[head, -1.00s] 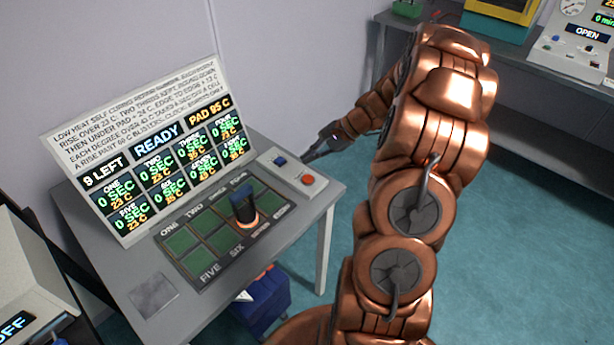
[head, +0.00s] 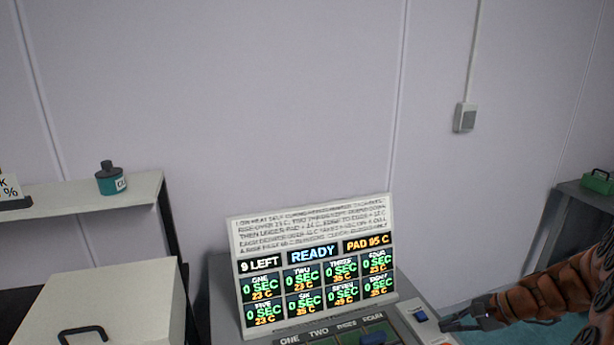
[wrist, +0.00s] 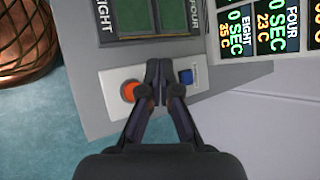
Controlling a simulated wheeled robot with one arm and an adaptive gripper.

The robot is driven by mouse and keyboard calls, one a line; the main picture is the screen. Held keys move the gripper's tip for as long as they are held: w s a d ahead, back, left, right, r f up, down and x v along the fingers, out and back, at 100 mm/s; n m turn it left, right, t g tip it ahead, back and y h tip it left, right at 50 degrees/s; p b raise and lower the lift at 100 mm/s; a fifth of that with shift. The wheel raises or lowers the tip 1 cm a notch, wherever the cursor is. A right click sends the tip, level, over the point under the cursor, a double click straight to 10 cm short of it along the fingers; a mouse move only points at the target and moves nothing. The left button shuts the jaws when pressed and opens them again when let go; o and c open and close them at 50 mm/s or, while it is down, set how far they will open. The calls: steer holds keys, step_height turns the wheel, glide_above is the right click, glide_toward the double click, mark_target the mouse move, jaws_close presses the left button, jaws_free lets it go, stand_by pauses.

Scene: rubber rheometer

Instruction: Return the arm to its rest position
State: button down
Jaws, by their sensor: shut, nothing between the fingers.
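My gripper (head: 470,318) is at the right edge of the grey bench in the head view, beside the small white button panel. In the wrist view my gripper (wrist: 157,85) is shut, with its fingertips together and nothing between them. Its tips show between the red-orange button (wrist: 130,91) and the blue switch (wrist: 186,77) on the button panel (wrist: 112,78). I cannot tell whether the tips touch the panel. My copper-coloured arm comes in from the right in the head view.
The display board (head: 312,262) stands at the back of the bench and reads READY, 9 LEFT and PAD 95 C. A pale box (head: 110,300) with a black handle and a shelf (head: 90,207) with a teal bottle (head: 111,180) are at left. A green box (head: 597,182) sits on the right bench.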

steer(key=s+a+r+n+g+h, duration=0.1)
steer(key=s+a+r+n+g, duration=0.25)
steer(key=s+a, duration=0.4)
steer(key=s+a+r+n+g+h, duration=0.15)
steer(key=s+a+r+n, duration=0.3)
steer(key=a, duration=0.55)
steer(key=s+a+r+n+g+h, duration=0.1)
steer(key=s+n+h, duration=0.4)
steer(key=s, duration=1.2)
steer(key=shift+s+a+n, duration=0.3)
steer(key=shift+a+n, duration=0.05)
steer(key=shift+n, duration=0.65)
